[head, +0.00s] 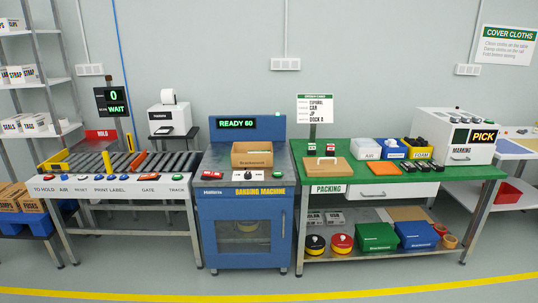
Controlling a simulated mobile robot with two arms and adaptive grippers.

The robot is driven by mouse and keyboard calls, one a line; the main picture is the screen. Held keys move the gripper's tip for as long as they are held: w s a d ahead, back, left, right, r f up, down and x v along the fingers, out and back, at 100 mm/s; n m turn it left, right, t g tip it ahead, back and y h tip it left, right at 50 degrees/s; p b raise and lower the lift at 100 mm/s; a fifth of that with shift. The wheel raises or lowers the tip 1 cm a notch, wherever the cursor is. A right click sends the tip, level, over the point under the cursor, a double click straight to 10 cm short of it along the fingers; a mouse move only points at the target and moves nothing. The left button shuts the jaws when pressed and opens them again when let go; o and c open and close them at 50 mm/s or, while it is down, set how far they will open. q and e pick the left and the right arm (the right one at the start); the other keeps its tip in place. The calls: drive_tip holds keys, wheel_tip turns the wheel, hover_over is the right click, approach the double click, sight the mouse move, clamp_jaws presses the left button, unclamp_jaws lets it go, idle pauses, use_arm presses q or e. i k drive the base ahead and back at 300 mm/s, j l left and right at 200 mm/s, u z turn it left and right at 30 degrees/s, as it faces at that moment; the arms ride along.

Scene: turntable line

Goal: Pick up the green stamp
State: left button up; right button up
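I cannot single out the green stamp with certainty. A small green item (312,147) stands at the back left of the green packing table (340,177), beside a similar red item (330,148). Several small dark-handled objects stand on top of the white marking cabinet (460,155) at the table's right; they are too small to tell their colours. Flat dark pads (408,166) lie on the table in front of the bins. Neither of my grippers is in view.
White, blue (393,152) and yellow bins stand behind. The blue banding machine (245,215) with a cardboard box (252,155) is left of it. The floor in front is clear.

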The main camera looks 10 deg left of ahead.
sight(312, 147)
drive_tip(key=i+l+u, duration=0.15)
drive_tip(key=u, duration=0.25)
drive_tip(key=i+l+u, duration=0.15)
drive_tip(key=u, duration=0.2)
drive_tip(key=i+l+u, duration=0.1)
drive_tip(key=l+u, duration=0.3)
drive_tip(key=j, duration=0.1)
